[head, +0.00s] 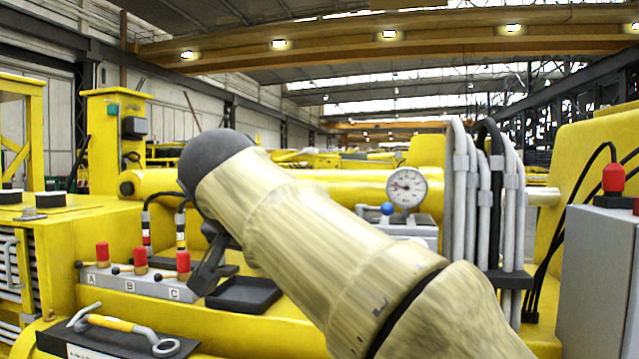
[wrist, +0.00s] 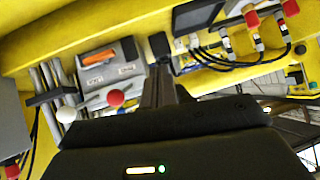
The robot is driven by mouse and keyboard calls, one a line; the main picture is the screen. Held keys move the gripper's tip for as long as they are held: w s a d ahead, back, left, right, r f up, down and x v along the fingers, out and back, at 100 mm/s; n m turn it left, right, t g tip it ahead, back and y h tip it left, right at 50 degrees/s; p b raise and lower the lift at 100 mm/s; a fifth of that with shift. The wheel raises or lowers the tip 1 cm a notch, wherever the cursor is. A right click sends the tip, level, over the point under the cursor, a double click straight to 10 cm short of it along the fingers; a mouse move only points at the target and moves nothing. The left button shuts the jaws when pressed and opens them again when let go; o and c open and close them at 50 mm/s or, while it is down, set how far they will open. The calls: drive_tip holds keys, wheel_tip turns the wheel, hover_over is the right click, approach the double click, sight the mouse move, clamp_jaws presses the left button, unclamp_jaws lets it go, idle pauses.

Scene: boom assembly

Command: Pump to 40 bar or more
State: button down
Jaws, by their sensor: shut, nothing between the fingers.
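A round white pressure gauge (head: 406,187) stands above a grey box (head: 412,231) in the head view. Its needle seems to point left, but the numbers are too small to read. A blue ball knob (head: 387,208) sits by the box. My gripper, also in the head view (head: 203,284), is shut and empty, pointing down above the yellow deck near the valve block.
A yellow-gripped bar with a ring end (head: 112,324) lies on a dark plate at lower left. Grey pipes (head: 487,205) and a grey cabinet (head: 597,280) stand right.

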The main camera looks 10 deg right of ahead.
drive_tip(key=s+d+f+n+g+y+p, duration=0.1)
drive_tip(key=s+d+f+n+g+p, duration=0.15)
drive_tip(key=f+p, duration=0.6)
drive_tip(key=s+d+f+n+g+y+p, duration=0.1)
drive_tip(key=d+f+n+g+p, duration=0.25)
drive_tip(key=f+p, duration=0.5)
drive_tip(key=s+d+f+g+y+p, duration=0.1)
drive_tip(key=s+d+f+p, duration=0.2)
drive_tip(key=s+f, duration=0.3)
drive_tip(key=s+p, duration=0.1)
drive_tip(key=s, duration=0.3)
drive_tip(key=shift+d+f+m, duration=0.25)
drive_tip(key=shift+d+m, duration=0.05)
drive_tip(key=shift+d, duration=0.1)
drive_tip(key=shift+w, duration=0.1)
